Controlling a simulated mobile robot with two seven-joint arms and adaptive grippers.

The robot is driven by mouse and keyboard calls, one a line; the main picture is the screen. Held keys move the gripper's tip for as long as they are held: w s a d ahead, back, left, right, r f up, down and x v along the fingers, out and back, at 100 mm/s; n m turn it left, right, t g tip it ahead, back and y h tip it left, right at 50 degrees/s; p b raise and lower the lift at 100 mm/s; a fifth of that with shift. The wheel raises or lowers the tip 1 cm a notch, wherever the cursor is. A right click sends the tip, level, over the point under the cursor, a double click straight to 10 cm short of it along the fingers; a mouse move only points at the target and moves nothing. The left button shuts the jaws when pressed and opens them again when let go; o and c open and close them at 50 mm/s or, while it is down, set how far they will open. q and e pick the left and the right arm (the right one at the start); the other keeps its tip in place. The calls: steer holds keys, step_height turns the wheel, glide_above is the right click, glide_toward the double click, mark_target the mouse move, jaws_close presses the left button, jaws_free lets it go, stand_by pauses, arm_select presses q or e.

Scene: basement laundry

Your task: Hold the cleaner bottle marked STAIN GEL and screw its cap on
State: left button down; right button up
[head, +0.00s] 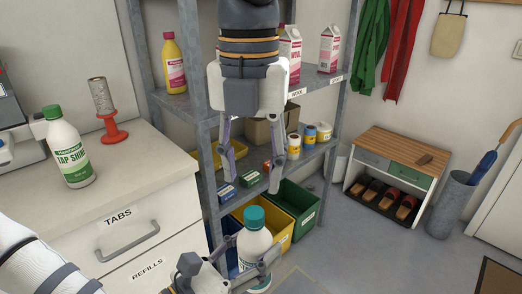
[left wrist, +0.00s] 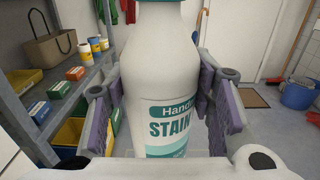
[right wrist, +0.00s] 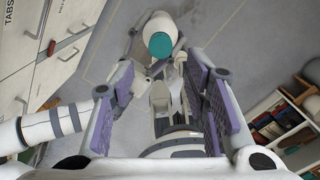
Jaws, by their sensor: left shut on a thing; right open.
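The white STAIN GEL bottle (head: 256,246) stands upright in my left gripper (head: 250,264), low in front of the shelf. In the left wrist view, the bottle (left wrist: 160,70) fills the space between the fingers, and the label reads STAIN, with the rest hidden. The teal cap (head: 254,217) sits on top of the bottle; I cannot tell how tight it is. My right gripper (head: 253,178) points down above the cap, fingers apart and empty. In the right wrist view, the cap (right wrist: 160,45) lies beyond the fingertips, clear of them.
A TAP SHINE bottle (head: 68,148) with a green cap and a red stand (head: 108,130) are on the white counter (head: 145,172) at left. Behind my grippers, a grey shelf (head: 325,80) holds cartons, boxes, rolls and bins. Open floor (head: 370,240) lies to the right.

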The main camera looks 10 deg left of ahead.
mark_target(254, 212)
steer(key=shift+r+n, duration=0.1)
steer(key=shift+n, duration=0.9)
steer(key=shift+f, duration=4)
